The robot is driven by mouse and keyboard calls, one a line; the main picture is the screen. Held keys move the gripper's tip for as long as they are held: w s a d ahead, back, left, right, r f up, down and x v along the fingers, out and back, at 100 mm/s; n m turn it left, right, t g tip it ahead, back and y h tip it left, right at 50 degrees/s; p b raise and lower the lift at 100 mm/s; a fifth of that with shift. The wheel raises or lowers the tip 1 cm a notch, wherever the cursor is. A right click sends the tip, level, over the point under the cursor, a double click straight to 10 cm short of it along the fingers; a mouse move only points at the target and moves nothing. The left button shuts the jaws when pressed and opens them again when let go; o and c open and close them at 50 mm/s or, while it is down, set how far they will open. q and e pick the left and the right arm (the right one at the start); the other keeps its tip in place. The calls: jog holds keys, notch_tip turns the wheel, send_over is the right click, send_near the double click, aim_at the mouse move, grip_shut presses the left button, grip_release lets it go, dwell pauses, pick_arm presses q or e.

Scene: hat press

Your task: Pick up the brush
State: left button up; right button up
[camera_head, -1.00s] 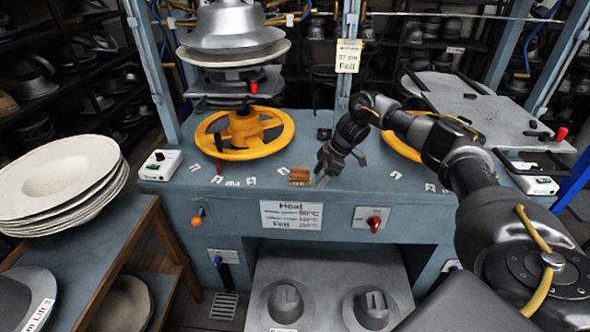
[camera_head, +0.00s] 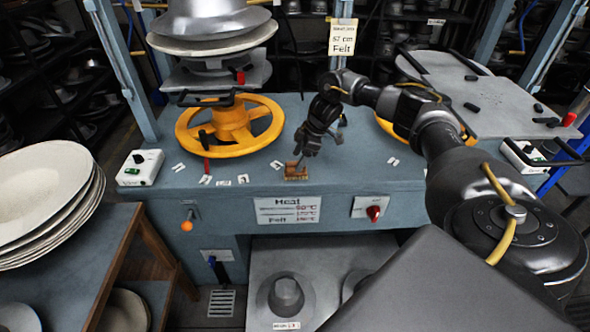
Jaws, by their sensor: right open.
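The brush (camera_head: 296,173) looks like a small brown wooden block lying on the blue-grey bench top, close to its front edge. My right gripper (camera_head: 299,160) reaches in from the right and points down at the brush. Its fingers are open, with the tips just above or at the brush. I cannot tell if they touch it. My left gripper is out of view.
A yellow handwheel (camera_head: 230,124) stands left of the gripper, under the press. White control boxes (camera_head: 140,168) sit at both bench ends. A stack of felt discs (camera_head: 40,200) is at left. A dark grey surface (camera_head: 450,285) fills the lower right.

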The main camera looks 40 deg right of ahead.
aim_at(293, 169)
jog(key=shift+f, duration=0.1)
jog(key=shift+s+a+f+p, duration=0.1)
jog(key=shift+a+f+p, duration=0.1)
jog(key=shift+f+p, duration=0.1)
jog(key=p+x, duration=0.1)
jog(key=x, duration=0.2)
jog(key=shift+a+f, duration=0.15)
jog(key=shift+f, duration=0.15)
jog(key=shift+a+f, duration=0.15)
jog(key=shift+f, duration=0.25)
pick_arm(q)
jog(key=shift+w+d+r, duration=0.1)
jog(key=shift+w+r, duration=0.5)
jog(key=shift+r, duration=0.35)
pick_arm(e)
jog(key=c, duration=1.1)
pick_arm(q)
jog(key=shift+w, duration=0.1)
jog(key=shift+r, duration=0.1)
pick_arm(e)
jog(key=shift+r, duration=0.1)
